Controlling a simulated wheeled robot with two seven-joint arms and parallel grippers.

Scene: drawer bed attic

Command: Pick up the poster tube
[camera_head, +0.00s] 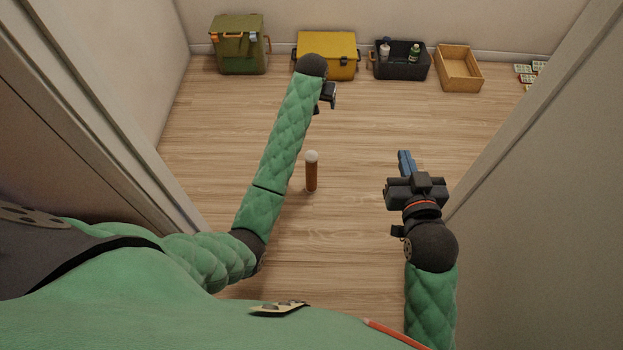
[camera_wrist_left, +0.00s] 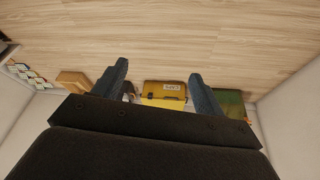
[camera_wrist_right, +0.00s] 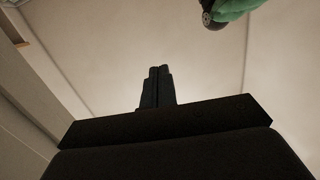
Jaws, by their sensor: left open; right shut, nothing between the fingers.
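The poster tube (camera_head: 312,172) is a brown cylinder with a pale round top end. It stands on the wooden floor near the middle of the head view. My left arm reaches past it on its left side, and the left hand (camera_head: 326,97) is further back, near the yellow box. In the left wrist view my left gripper (camera_wrist_left: 158,72) is open with nothing between its fingers. My right gripper (camera_head: 404,163) is to the right of the tube, apart from it. In the right wrist view the right gripper (camera_wrist_right: 158,72) is shut and empty. Neither wrist view shows the tube.
A green box (camera_head: 238,45), a yellow box (camera_head: 326,55), a dark bin (camera_head: 402,66) with bottles and a wooden tray (camera_head: 459,68) line the back wall. Small packets (camera_head: 527,72) lie at right. Wall edges flank both sides. The middle floor (camera_head: 360,130) is clear.

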